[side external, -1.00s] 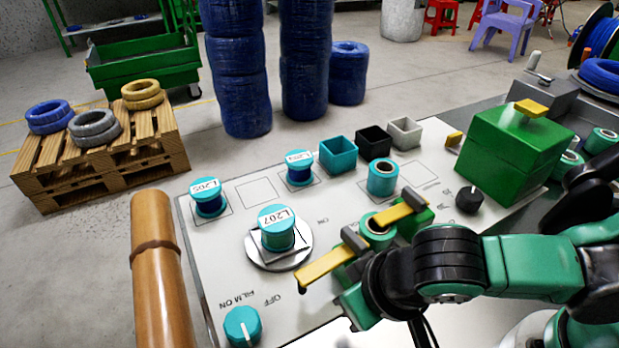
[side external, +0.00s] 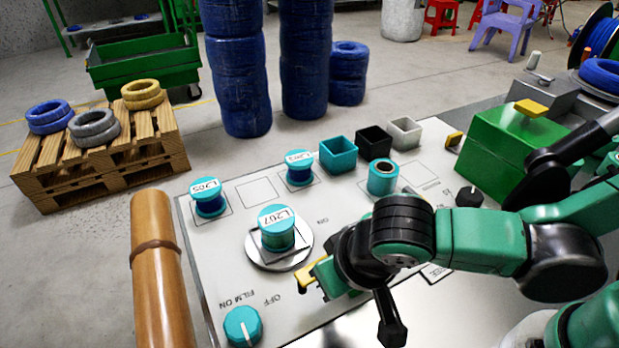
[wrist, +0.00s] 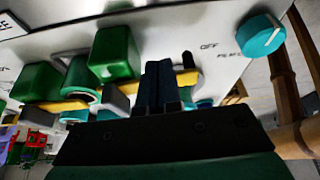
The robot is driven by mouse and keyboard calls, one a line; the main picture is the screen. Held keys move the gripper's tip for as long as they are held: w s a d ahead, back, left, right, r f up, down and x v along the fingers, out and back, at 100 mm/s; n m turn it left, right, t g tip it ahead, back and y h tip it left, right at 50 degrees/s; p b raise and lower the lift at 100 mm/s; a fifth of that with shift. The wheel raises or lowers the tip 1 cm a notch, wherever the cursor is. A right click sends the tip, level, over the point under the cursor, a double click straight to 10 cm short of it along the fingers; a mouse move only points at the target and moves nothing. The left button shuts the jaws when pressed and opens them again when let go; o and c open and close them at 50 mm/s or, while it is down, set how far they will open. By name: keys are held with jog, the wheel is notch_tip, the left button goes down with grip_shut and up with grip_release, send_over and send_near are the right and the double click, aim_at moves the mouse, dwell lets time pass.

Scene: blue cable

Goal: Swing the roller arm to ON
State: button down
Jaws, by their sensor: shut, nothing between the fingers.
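The yellow roller arm (side external: 309,274) shows only at its left end in the side view, near the OFF lettering; my arm hides the rest. In the wrist view the yellow bar (wrist: 188,79) has a dark upright peg (wrist: 187,60) near its end, beside the OFF mark. A green block (wrist: 115,53) and a teal roller (wrist: 80,78) are left of my fingers. My gripper (wrist: 158,68) is shut and empty, its dark fingertips overlapping the bar in view; I cannot tell whether they touch it. The ON mark (side external: 322,221) is on the panel right of the turntable.
The turntable (side external: 257,254) bears the L207 spool (side external: 277,234) just left of my wrist. A teal knob (side external: 243,325) stands at the panel's near left. Spools, small bins (side external: 373,139) and a green box (side external: 500,150) line the far side.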

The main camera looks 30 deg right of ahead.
jog(key=shift+w+a+m, duration=0.1)
jog(key=shift+w+m, duration=0.1)
jog(key=shift+m, duration=0.2)
jog(key=shift+w+a+m+h, duration=0.3)
jog(key=shift+w+m+h, duration=0.2)
jog(key=shift+m, duration=0.5)
jog(key=m, duration=0.1)
jog(key=w+m+h, duration=0.1)
jog(key=shift+w+a+m, duration=0.2)
jog(key=shift+m, duration=0.1)
jog(key=m, duration=0.1)
jog(key=w+m+g+h, duration=0.1)
jog(key=m, duration=0.1)
jog(key=w+m, duration=0.1)
jog(key=shift+w+d+m, duration=0.1)
jog(key=shift+w+m, duration=0.15)
jog(key=shift+m, duration=0.15)
jog(key=shift+w+d+g+h, duration=0.1)
jog(key=shift+w+g+h, duration=0.2)
jog(key=shift+w, duration=0.15)
